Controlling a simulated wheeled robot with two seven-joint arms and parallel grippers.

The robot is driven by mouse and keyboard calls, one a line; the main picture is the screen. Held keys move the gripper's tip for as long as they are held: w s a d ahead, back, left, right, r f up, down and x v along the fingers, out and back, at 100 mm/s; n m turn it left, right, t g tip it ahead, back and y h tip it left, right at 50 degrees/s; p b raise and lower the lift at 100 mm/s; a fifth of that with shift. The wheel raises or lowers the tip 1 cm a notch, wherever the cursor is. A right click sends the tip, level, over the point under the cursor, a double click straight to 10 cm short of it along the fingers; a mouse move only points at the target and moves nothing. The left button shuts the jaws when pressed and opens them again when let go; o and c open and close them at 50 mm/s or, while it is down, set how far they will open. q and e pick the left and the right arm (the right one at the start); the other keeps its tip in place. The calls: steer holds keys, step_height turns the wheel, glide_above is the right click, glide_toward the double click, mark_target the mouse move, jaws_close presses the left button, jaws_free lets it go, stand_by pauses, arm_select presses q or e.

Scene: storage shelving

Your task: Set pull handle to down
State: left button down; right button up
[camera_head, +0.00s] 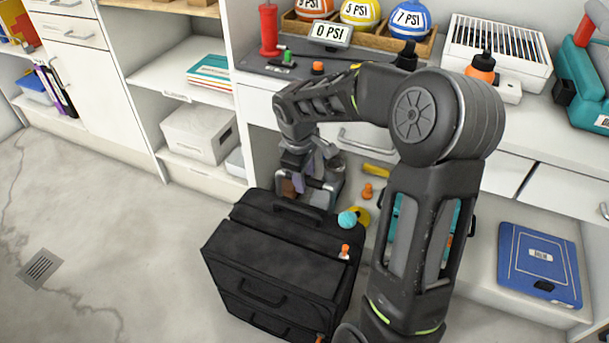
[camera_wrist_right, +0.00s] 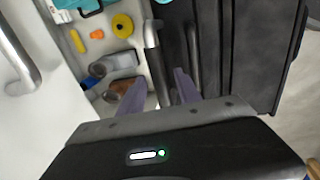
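A black suitcase (camera_head: 275,260) stands on the floor in the middle of the head view. Its metal pull handle (camera_head: 322,184) sticks up at the back of its top, partly hidden by my right gripper. My right gripper (camera_head: 302,180) is at the pull handle. In the right wrist view, my right gripper's (camera_wrist_right: 158,86) two purple-grey fingers are apart. A grey bar of the pull handle (camera_wrist_right: 152,55) runs between them, with no clear contact on both sides. My left gripper is not in view.
A shelf unit with a workbench (camera_head: 265,68) stands close behind the suitcase. A teal ball (camera_head: 347,219) and a small orange item (camera_head: 345,251) are on the suitcase. A blue case (camera_head: 540,265) lies on the right lower shelf. The floor at left is clear.

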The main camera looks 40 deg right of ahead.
jaws_close()
stand_by(1.2)
